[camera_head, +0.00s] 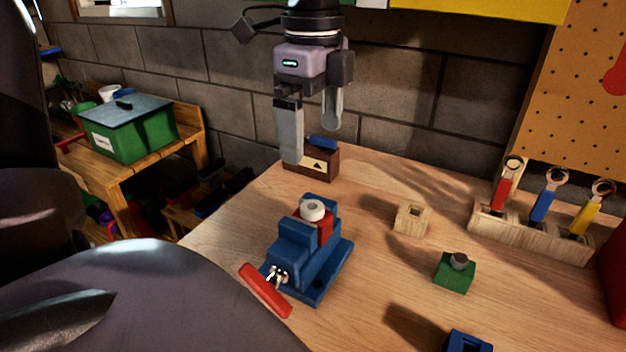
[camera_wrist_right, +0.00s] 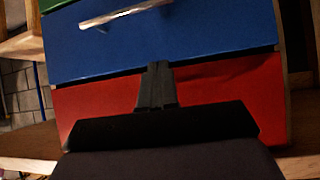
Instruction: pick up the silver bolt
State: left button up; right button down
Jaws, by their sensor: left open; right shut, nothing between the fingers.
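My left gripper (camera_head: 312,140) is open and empty, pointing down near the bench's back edge, left of and farther back than the green block. Its fingers show in front of a small brown box with a blue item (camera_head: 322,140). My right gripper (camera_wrist_right: 157,85) shows in the right wrist view, shut and empty, in front of blue and red drawer fronts (camera_wrist_right: 170,40).
A blue vise (camera_head: 300,262) with a red handle holds a red piece topped by a pale ring. A small wooden block (camera_head: 411,218), a blue block (camera_head: 467,342) and a wrench rack (camera_head: 530,232) stand on the bench (camera_head: 390,270). Bare wood lies between them.

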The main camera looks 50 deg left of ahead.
aim_at(459, 261)
jog(key=k, duration=1)
